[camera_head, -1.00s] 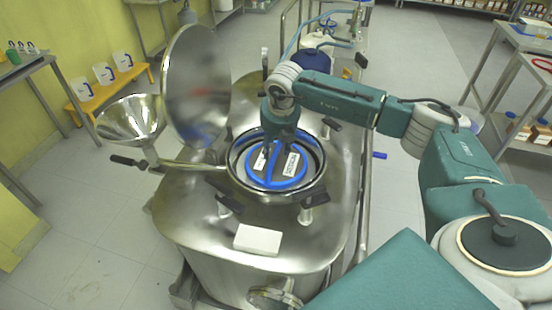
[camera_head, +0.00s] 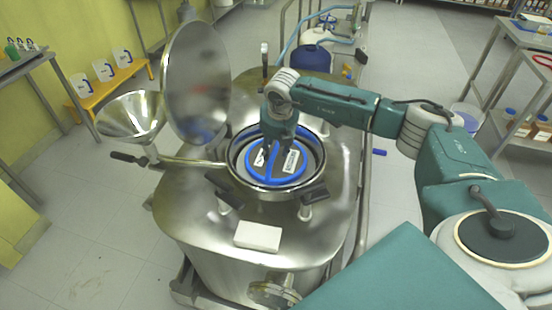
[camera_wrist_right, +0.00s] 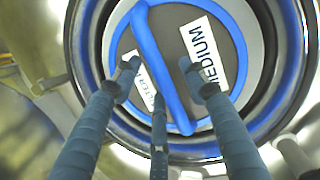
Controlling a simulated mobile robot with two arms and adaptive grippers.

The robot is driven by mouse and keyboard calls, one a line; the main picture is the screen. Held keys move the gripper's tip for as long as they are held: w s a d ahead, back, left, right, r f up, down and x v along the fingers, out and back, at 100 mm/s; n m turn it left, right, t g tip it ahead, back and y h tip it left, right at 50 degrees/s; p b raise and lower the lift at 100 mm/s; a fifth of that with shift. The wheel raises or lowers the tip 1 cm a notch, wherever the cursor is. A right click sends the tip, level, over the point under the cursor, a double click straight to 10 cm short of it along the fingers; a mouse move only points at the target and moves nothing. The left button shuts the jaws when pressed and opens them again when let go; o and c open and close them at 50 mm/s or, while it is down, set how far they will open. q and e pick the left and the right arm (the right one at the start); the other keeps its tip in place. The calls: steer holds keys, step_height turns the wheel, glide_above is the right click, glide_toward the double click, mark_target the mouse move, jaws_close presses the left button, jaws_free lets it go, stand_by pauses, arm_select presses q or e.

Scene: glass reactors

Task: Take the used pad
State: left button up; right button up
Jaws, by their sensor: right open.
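The pad (camera_head: 291,160) shows as a grey disc with a blue rim, a blue bar across it and white labels. It lies in the round opening of the steel vessel. In the right wrist view the pad (camera_wrist_right: 177,28) fills the upper middle, and one label reads "MEDIUM". My right gripper (camera_head: 277,148) points down over the pad. In the wrist view its three fingers (camera_wrist_right: 160,78) are spread around the blue bar, with none seen closed on it. Whether the fingertips touch the pad is unclear. My left gripper is not in view.
The steel vessel top (camera_head: 190,222) surrounds the opening, with black-handled clamps (camera_head: 313,193) near its rim. The round lid (camera_head: 196,85) stands raised behind left. A white block (camera_head: 258,236) lies in front. A steel funnel (camera_head: 131,115) is at the left.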

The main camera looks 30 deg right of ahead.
jaws_close()
steer(key=shift+r, duration=0.1)
stand_by(0.4)
